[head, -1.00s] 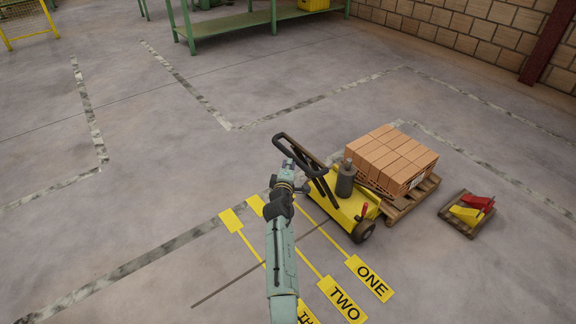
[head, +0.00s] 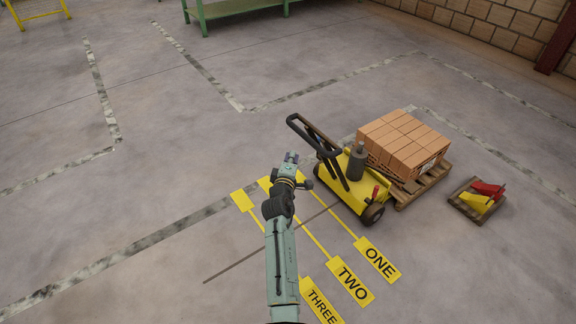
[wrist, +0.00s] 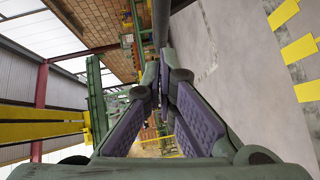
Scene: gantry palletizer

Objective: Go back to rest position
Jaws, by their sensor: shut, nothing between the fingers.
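My gripper (head: 291,158) is at the end of my raised arm in the middle of the head view, above the floor to the left of a yellow pallet truck (head: 352,194). In the wrist view the two purple-padded fingers (wrist: 160,88) come together at their tips with nothing between them. In the head view the gripper looks apart from the truck's black handle, with a gap of floor between them.
The truck carries bricks (head: 403,138) on a wooden pallet (head: 428,180). A small wooden tray (head: 462,203) with red and yellow pieces lies right. Floor labels ONE (head: 378,260), TWO (head: 350,283) and THREE (head: 321,305) are in front. The left floor is clear.

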